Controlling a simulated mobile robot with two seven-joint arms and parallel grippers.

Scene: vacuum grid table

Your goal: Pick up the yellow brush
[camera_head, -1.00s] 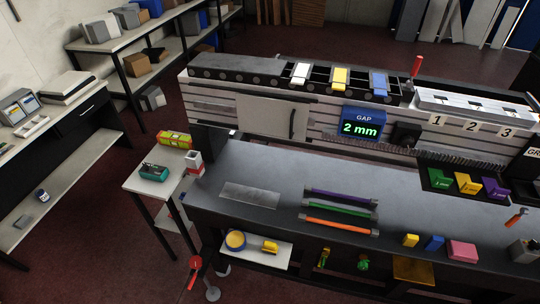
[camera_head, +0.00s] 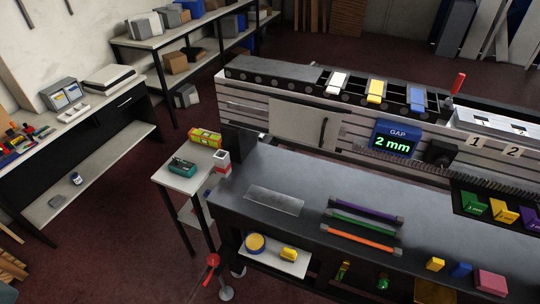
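No thing in view is clearly a brush. A small yellow object (camera_head: 289,254) lies on a white board (camera_head: 272,262) on the low shelf under the grey table; it may be the yellow brush, but it is too small to tell. A round yellow item (camera_head: 255,242) lies to its left on the same board. Neither of my grippers is in view.
The grey table (camera_head: 300,180) holds purple, green and orange bars and several coloured blocks. A small side table (camera_head: 190,180) stands at its left end. A workbench (camera_head: 100,120) is at the far left. Dark red floor (camera_head: 110,240) lies open between them.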

